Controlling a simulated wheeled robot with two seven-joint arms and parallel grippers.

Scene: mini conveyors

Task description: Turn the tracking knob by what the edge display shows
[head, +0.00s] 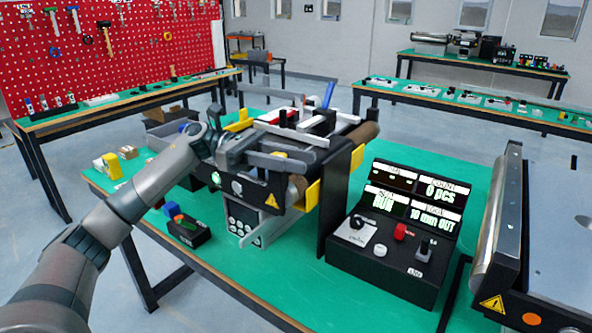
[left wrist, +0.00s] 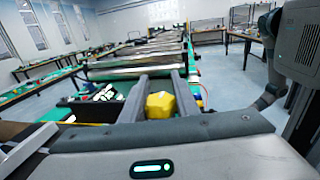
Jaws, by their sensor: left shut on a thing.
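The mini conveyor (head: 337,150) stands on the green table. My left gripper (head: 282,148) reaches over its near left side, with its two grey fingers pointing right. They are shut on a yellow knob (left wrist: 160,104), which I take for the tracking knob; it shows between the fingertips in the left wrist view. The fingers and conveyor parts hide its base. The black control box (head: 385,277) stands right of the conveyor. Its lower right screen, the edge display (head: 423,213), reads "10 mm OUT". Other screens read "RUN" and "0 pcs". My right gripper is not in view.
The control box carries a black knob on a white plate (head: 357,223), a red knob (head: 401,231) and a black switch (head: 425,247). A small black bin (head: 190,236) with colored blocks sits front left. A steel roller (head: 497,235) is close on the right.

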